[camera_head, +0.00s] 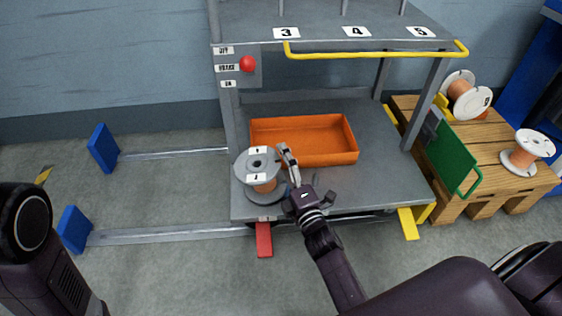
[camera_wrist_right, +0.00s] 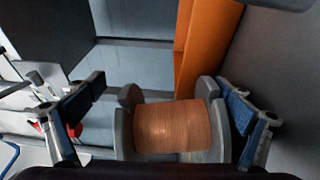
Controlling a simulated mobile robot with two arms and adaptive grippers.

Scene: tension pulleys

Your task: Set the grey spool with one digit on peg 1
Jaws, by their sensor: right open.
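A grey spool (camera_head: 258,164) with copper winding stands upright at the front left of the cart's lower shelf. White labels sit on its top flange; their digits are too small to read surely. My right gripper (camera_head: 284,168) is at the spool's right side and open. In the right wrist view the spool's copper winding (camera_wrist_right: 172,127) and grey flanges lie between the two spread fingers, with gaps at the sides. The upper shelf shows pegs above labels 3 (camera_head: 286,33), 4 and 5; peg 1 is out of view. My left gripper is out of view.
An orange bin (camera_head: 335,150) sits behind the spool on the lower shelf. A yellow rail (camera_head: 380,55) crosses the upper front. A red button (camera_head: 247,64) is on the left post. White spools (camera_head: 526,150) stand on a wooden pallet (camera_head: 490,155) at right, beside a green panel (camera_head: 452,155).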

